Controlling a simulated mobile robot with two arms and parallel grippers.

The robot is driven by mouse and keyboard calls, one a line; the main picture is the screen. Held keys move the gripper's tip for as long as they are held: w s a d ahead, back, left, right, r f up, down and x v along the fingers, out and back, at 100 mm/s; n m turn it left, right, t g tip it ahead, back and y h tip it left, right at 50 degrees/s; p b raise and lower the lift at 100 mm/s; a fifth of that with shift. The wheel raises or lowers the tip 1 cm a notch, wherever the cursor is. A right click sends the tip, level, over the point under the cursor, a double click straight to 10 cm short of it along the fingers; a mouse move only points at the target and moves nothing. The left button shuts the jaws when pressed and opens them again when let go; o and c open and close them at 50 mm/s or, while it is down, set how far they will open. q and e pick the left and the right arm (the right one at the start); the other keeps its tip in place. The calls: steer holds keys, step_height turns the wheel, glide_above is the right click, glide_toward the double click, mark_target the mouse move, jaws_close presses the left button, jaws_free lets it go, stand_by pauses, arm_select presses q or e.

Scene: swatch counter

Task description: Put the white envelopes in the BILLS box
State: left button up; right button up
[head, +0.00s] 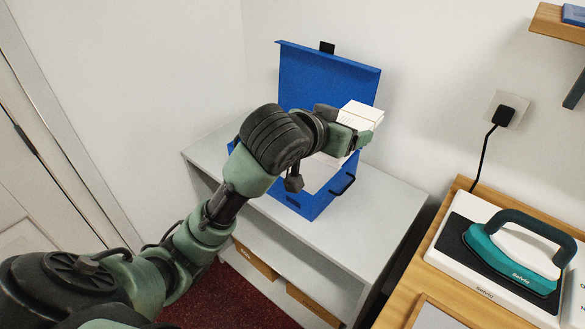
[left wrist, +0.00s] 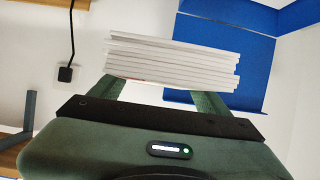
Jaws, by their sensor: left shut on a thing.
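A stack of white envelopes (head: 361,112) is in my left gripper (head: 352,132), which is shut on it. The stack also shows edge-on in the left wrist view (left wrist: 172,60), between the green fingers. A blue box (head: 312,207) with its lid (head: 325,78) raised stands on a pale shelf unit; I cannot read BILLS on it. The gripper and stack are above the box's right side, in front of the lid. My arm covers much of the box opening. Something pale shows inside it, but I cannot tell what. My right gripper is in neither view.
The shelf unit's top (head: 385,205) is clear right of the box. Below are brown boxes (head: 255,262). At right, a wooden counter (head: 408,300) holds a teal iron (head: 515,258) on its base. A plug and cable (head: 504,115) hang on the wall. A wooden shelf (head: 555,24) juts out top right.

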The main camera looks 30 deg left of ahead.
arm_select(q)
steer(key=w+a+f, duration=0.2)
steer(key=w+a, duration=0.2)
steer(key=w, duration=0.1)
glide_above(309, 181)
steer(key=shift+m+h, duration=0.3)
step_height(309, 181, down, 18)
steer(key=shift+f, duration=0.4)
steer(key=shift+f, duration=0.6)
steer(key=o, duration=1.4)
steer(key=shift+r, duration=0.15)
